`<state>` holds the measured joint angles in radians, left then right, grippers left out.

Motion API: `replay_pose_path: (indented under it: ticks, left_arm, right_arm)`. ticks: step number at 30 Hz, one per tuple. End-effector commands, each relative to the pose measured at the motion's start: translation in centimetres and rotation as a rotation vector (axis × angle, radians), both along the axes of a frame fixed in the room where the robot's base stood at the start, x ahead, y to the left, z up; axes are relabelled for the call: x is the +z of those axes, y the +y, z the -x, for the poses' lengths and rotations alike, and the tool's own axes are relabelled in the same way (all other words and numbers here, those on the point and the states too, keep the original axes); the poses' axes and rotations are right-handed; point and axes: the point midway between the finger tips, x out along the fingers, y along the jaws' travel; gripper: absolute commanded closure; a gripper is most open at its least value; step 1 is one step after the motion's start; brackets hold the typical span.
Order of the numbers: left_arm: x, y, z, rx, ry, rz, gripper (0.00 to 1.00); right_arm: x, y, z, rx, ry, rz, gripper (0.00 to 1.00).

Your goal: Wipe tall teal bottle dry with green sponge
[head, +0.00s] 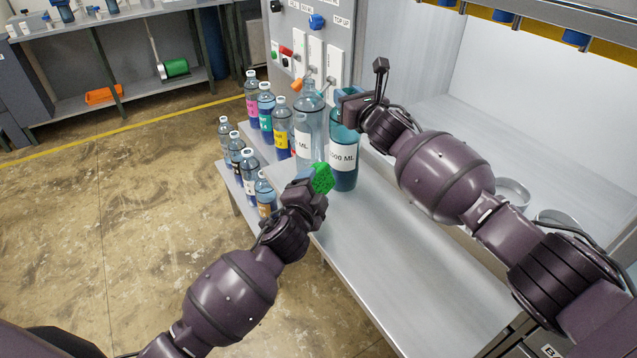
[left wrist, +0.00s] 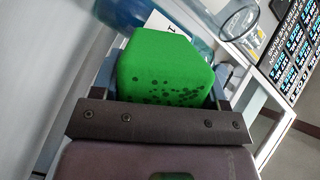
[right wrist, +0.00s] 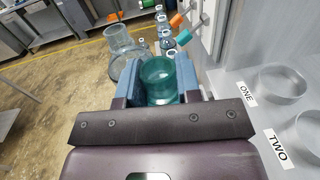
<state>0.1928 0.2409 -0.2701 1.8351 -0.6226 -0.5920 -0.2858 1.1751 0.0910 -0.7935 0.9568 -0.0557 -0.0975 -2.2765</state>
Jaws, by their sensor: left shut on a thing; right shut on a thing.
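The tall teal bottle (head: 344,172) stands on the metal bench with a white label reading 1000 ML. My right gripper (head: 350,97) is shut on its upper part; in the right wrist view the teal bottle (right wrist: 160,82) sits between the blue fingers. My left gripper (head: 312,179) is shut on the green sponge (head: 322,178), just left of the bottle's lower half. In the left wrist view the sponge (left wrist: 165,68) has dark spots on its face and part of a white label shows behind it. I cannot tell whether sponge and bottle touch.
A large clear bottle (head: 311,122) stands close left of the teal one. Several small labelled bottles (head: 265,108) stand further left. A control panel (head: 318,40) rises behind. Empty round holders (head: 512,192) lie right, behind my right arm. The bench front (head: 385,240) is clear.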

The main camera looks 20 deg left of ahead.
Motion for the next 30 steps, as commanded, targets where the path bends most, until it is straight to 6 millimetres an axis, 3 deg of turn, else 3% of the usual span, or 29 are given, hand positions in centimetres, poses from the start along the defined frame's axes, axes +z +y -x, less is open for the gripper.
replay_pose_path:
  ticks: [1,13,14,19,30]
  left_arm:
    - [-0.25,0.10,0.47,0.000,0.002,0.000,0.59]
    - [-0.18,0.27,1.32,-0.001,0.002,0.000,0.59]
    - [-0.18,0.27,1.32,-0.001,0.002,0.000,0.59]
    - [-0.18,0.27,1.31,0.000,0.002,0.000,0.59]
    - [-0.04,0.27,1.29,0.000,0.000,0.000,0.59]
  right_arm:
    - [-0.98,-0.01,0.10,-0.002,0.014,0.003,0.97]
    - [-1.00,-0.02,0.09,-0.002,0.015,0.004,0.97]
    - [-1.00,-0.02,0.09,-0.002,0.015,0.004,0.67]
    - [-1.00,-0.08,0.04,-0.003,0.013,0.005,0.41]
    - [-0.39,-0.06,0.00,-0.002,0.005,0.002,0.39]
